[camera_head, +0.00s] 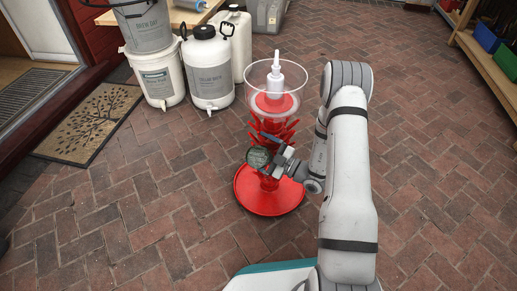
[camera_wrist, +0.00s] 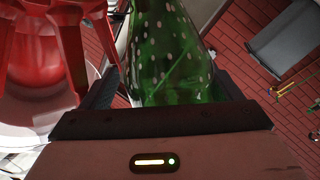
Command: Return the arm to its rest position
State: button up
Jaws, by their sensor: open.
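My gripper (camera_head: 279,160) is at the left side of my bent arm, close to the red bottle tree (camera_head: 270,200). A green bottle (camera_head: 258,158) is at the tree's side, seen nearly end-on, right at my gripper. In the wrist view the green bottle (camera_wrist: 168,50), speckled with light spots, lies between the two dark fingers of my gripper (camera_wrist: 165,88). The jaws are open around it, and I cannot tell whether either finger touches it. The red prongs of the bottle tree (camera_wrist: 50,45) are close on the left. The bottle's far end is hidden.
A clear bowl (camera_head: 277,100) with a white pump bottle (camera_head: 275,78) tops the tree. White brewing containers (camera_head: 207,68) stand at the back left near a doormat (camera_head: 88,125). A wooden shelf (camera_head: 485,58) stands at the right. Brick floor right of my arm is clear.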

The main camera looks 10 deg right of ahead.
jog(key=p+v, duration=0.2)
jog(key=v, duration=0.5)
jog(key=shift+d+p, duration=0.15)
jog(key=shift+p, duration=0.15)
